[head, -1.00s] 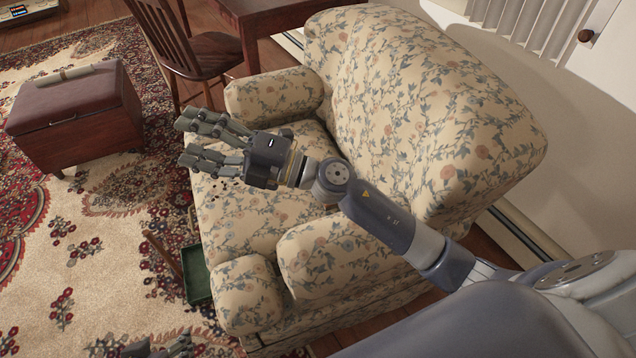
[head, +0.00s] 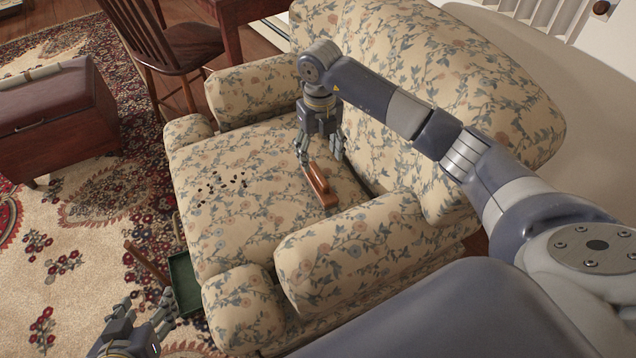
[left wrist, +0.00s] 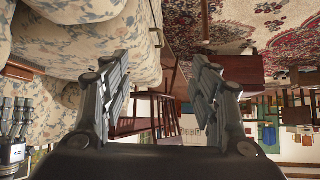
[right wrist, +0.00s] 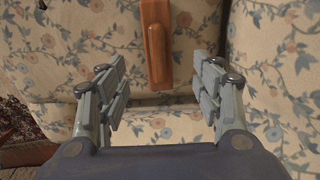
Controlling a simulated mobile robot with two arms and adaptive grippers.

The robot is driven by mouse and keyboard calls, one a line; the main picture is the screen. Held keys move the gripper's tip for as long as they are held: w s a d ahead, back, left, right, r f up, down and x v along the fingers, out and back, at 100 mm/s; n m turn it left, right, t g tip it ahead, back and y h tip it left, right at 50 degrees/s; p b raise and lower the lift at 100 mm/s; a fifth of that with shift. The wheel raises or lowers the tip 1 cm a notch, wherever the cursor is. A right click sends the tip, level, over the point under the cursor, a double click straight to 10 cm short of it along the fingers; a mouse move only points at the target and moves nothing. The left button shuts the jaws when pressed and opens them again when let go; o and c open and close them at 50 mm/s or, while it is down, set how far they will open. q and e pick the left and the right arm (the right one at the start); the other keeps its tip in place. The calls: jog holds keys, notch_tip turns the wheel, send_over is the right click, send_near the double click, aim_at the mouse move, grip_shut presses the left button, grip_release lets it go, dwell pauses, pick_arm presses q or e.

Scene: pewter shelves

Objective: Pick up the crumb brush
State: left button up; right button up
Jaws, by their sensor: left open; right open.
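The crumb brush (head: 320,184), with an orange-brown wooden back, lies on the armchair's seat beside the near armrest. It also shows in the right wrist view (right wrist: 155,45), at the top, beyond the fingertips and roughly in line with the gap between them. My right gripper (head: 320,158) points down over the seat at the brush's far end, open and empty. Whether a finger touches the brush is unclear. My left gripper (head: 147,308) is open and empty, low at the left in front of the armchair.
The floral armchair (head: 250,225) has a near armrest (head: 350,240) and a high backrest close around the right arm. Dark crumbs (head: 222,188) lie on the seat. A green dustpan (head: 186,282) is by the chair's front. A footstool (head: 55,115) and wooden chair (head: 165,50) stand beyond.

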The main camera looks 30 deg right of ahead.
aim_at(319, 174)
notch_tip(319, 174, down, 4)
jog(key=shift+r+b, duration=0.15)
jog(key=shift+b, duration=0.25)
jog(key=shift+a+f, duration=0.1)
jog(key=shift+f, duration=0.4)
notch_tip(319, 174, down, 4)
jog(key=shift+f+b, duration=0.2)
jog(key=shift+b, duration=0.75)
jog(key=shift+f, duration=0.2)
pick_arm(q)
jog(key=w+d+r+t+h, duration=0.1)
jog(key=w+r+t, duration=0.2)
jog(key=r, duration=0.3)
jog(key=w+d+r+t+h, duration=0.1)
jog(key=w+d+r+t, duration=0.1)
jog(key=r, duration=0.4)
jog(key=w+t, duration=0.1)
jog(key=t, duration=0.1)
jog(key=shift+w+d+r+t, duration=0.2)
jog(key=shift+w+d+t, duration=0.1)
jog(key=shift+t, duration=0.1)
pick_arm(e)
jog(key=c, duration=1.2)
